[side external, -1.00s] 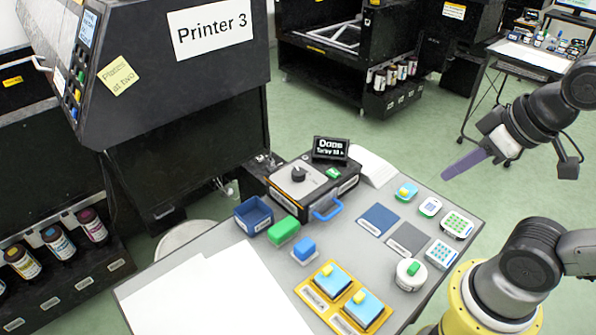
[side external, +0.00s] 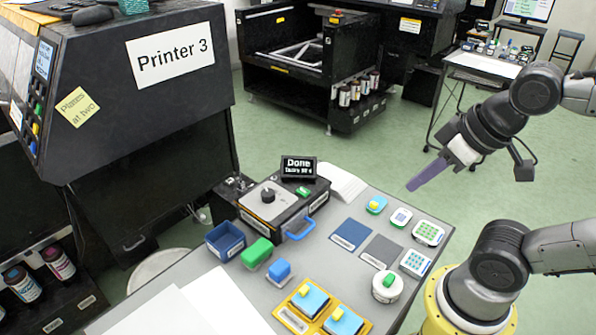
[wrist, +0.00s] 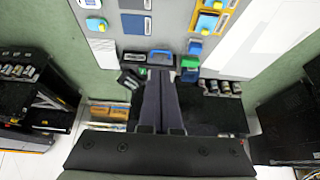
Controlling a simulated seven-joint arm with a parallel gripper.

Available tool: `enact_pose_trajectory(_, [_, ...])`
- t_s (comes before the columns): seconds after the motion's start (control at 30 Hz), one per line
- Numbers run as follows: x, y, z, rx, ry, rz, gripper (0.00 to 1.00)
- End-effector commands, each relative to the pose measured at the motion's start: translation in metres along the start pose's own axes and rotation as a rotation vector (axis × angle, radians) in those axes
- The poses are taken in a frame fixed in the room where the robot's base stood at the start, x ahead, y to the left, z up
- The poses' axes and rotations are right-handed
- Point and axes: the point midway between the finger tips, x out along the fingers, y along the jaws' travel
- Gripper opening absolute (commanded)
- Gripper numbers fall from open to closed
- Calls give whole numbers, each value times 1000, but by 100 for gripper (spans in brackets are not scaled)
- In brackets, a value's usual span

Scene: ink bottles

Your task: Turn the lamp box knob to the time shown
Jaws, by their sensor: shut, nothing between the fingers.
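The lamp box (side external: 285,210) is a black box with a silver top and a blue front handle, at the back of the grey table. Its black knob (side external: 267,196) stands upright on the top; its pointer direction is too small to read. A small black display (side external: 298,168) behind it reads "Done" above a line too small to read. My gripper (side external: 411,187) has long purple fingers, shut and empty, in the air to the right of the box, well apart from it. In the wrist view the fingers (wrist: 160,72) cover the knob area; the blue handle (wrist: 160,55) shows beyond their tips.
A blue tray (side external: 226,240), a green block (side external: 257,252) and a blue block (side external: 280,270) stand in front of the box. Timers and pads lie on the right of the table. Printer 3 (side external: 110,100) rises at left, with a note "Plates at two" (side external: 77,109).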

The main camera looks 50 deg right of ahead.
Motion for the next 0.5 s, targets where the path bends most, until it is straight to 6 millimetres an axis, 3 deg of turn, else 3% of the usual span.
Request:
enact_pose_trajectory(0.07, [0,0,0,0,0,0,0])
enact_pose_trajectory(0.27, [-9,0,-6,-24,1,0,34])
enact_pose_trajectory(0.37, [-23,0,-27,-40,17,0,52])
enact_pose_trajectory(0.5, [-36,-1,-72,-68,-1,-1,76])
